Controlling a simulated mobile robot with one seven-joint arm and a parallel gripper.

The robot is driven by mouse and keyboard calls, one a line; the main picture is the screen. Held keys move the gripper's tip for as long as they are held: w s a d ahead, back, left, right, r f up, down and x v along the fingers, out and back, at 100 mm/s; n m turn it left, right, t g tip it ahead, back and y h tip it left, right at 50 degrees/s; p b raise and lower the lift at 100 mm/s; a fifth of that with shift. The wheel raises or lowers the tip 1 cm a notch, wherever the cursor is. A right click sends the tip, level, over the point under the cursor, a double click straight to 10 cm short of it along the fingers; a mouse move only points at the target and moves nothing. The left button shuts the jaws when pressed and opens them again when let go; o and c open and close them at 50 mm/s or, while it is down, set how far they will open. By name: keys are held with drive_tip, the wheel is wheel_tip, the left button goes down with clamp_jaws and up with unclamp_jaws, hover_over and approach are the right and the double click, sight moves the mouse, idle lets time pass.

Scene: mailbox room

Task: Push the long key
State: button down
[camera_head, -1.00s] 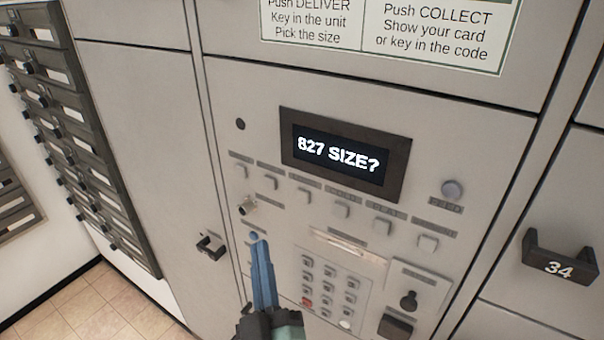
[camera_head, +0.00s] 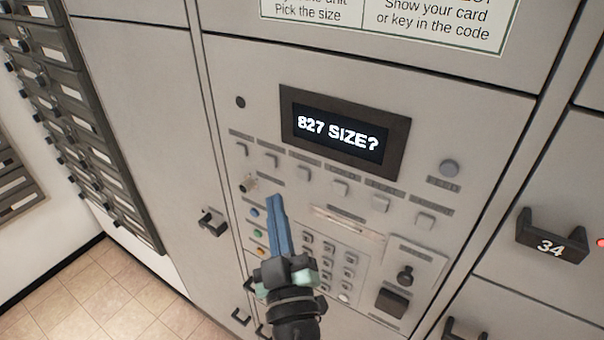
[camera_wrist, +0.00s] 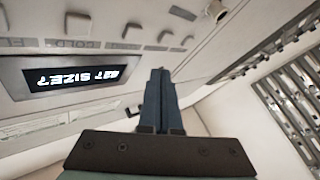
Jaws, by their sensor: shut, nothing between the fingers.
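A grey control panel (camera_head: 460,120) has a lit display (camera_head: 340,138) reading "827 SIZE?". Below the display runs a slanting row of several small square grey keys (camera_head: 340,187) with labels above them. In the wrist view, my fingertips (camera_wrist: 160,74) appear apart from the row keys (camera_wrist: 133,33). The display also shows there (camera_wrist: 85,76).
A knob (camera_head: 248,184), slot (camera_head: 345,220) and round button (camera_head: 449,168) are nearby. Locker handle 34 (camera_head: 550,240) sticks out at right; mailboxes (camera_head: 75,110) stand left.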

sight(294, 165)
drive_tip(key=shift+w+d, duration=0.7)
drive_tip(key=shift+w, duration=0.25)
drive_tip(key=shift+w+d, duration=0.7)
drive_tip(key=shift+w, duration=0.25)
drive_tip(key=shift+w+d, duration=0.1)
idle(0.6)
drive_tip(key=shift+w+d, duration=0.15)
drive_tip(key=shift+w, duration=0.1)
drive_tip(key=shift+w+d, duration=0.25)
drive_tip(key=shift+w, duration=0.05)
idle(0.7)
idle(0.3)
drive_tip(key=shift+s+a+p, duration=0.4)
drive_tip(key=shift+s+a, duration=0.1)
drive_tip(key=shift+s, duration=0.2)
drive_tip(key=s+a, duration=0.1)
drive_tip(key=s, duration=0.1)
drive_tip(key=s+a, duration=0.2)
idle(0.3)
